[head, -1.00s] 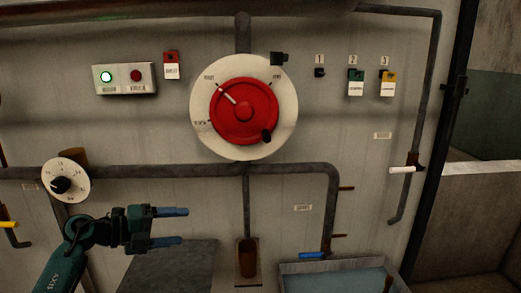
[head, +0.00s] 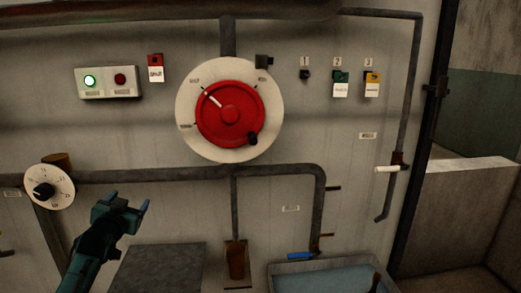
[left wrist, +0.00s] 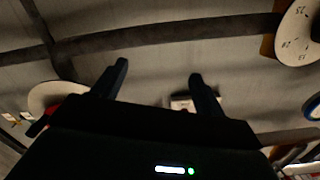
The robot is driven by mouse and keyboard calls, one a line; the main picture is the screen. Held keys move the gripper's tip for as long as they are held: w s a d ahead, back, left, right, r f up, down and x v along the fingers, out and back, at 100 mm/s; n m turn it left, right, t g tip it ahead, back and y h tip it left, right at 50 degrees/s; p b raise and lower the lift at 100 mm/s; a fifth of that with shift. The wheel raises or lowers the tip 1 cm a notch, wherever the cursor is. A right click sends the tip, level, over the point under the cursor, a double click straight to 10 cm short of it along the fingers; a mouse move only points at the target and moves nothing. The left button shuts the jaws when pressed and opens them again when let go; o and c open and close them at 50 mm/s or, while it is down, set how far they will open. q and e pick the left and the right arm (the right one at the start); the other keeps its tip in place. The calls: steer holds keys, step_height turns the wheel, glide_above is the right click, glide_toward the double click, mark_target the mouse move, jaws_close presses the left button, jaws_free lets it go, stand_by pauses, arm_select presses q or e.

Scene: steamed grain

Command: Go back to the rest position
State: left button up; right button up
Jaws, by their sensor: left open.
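My left gripper (head: 129,205) is in the lower left of the head view, in front of the grey wall panel. It points up, and its two blue fingers are apart with nothing between them. In the left wrist view the two dark fingers (left wrist: 160,78) are spread and empty, with the wall behind them. My right gripper is in neither view.
The wall carries a red wheel (head: 230,115) on a white dial, a small dial (head: 48,187), a switch box with a green light (head: 108,82) and pipes (head: 318,200). Below are a grey block (head: 160,268) and a basin of water (head: 335,277).

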arm_select(q)
steer(key=s+d+f+m+g+h, duration=0.1)
steer(key=s+d+f+g+h, duration=0.1)
steer(key=s+d+f, duration=0.6)
steer(key=s+d+f+g+h, duration=0.15)
steer(key=s+d+f, duration=0.25)
steer(key=s+f, duration=0.7)
steer(key=s+d+f+g, duration=0.1)
steer(key=s+d+f, duration=0.1)
steer(key=s, duration=0.5)
steer(key=s+d+f+g+h, duration=0.1)
steer(key=s+d+f, duration=0.2)
steer(key=s, duration=0.3)
steer(key=s+d+f+g+h, duration=0.1)
steer(key=s+d+f, duration=0.1)
steer(key=s+d, duration=0.2)
steer(key=s, duration=0.3)
steer(key=shift+s+d+f+n, duration=0.2)
steer(key=shift+s+f+n, duration=0.05)
steer(key=shift+s+n, duration=0.1)
